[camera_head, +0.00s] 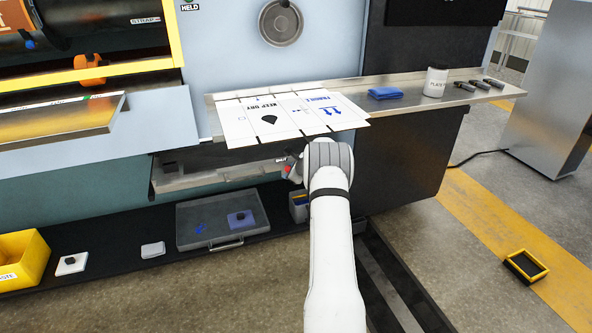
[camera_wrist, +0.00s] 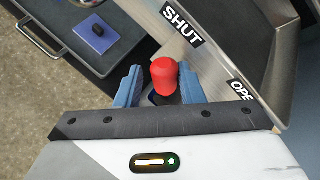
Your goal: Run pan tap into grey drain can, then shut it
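The tap's red knob (camera_wrist: 164,75) stands between the two blue fingers of my gripper (camera_wrist: 160,88) in the wrist view. A gap shows on each side of the knob, so the gripper looks open around it. The knob is nearer the SHUT label (camera_wrist: 183,25) than the partly cut-off OPEN label (camera_wrist: 242,91). In the head view, the red knob (camera_head: 287,169) shows just left of my wrist, under the shelf edge. A small grey container (camera_head: 298,208) stands below, partly hidden by my arm; I cannot tell if it is the drain can. No flow is visible.
A grey tray (camera_head: 197,240) with a blue pad and black piece lies on the low dark ledge. A yellow bin (camera_head: 22,262) stands at left. Flat white cartons (camera_head: 285,117) overhang the metal shelf (camera_head: 408,98) above my gripper. The floor at right is mostly clear.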

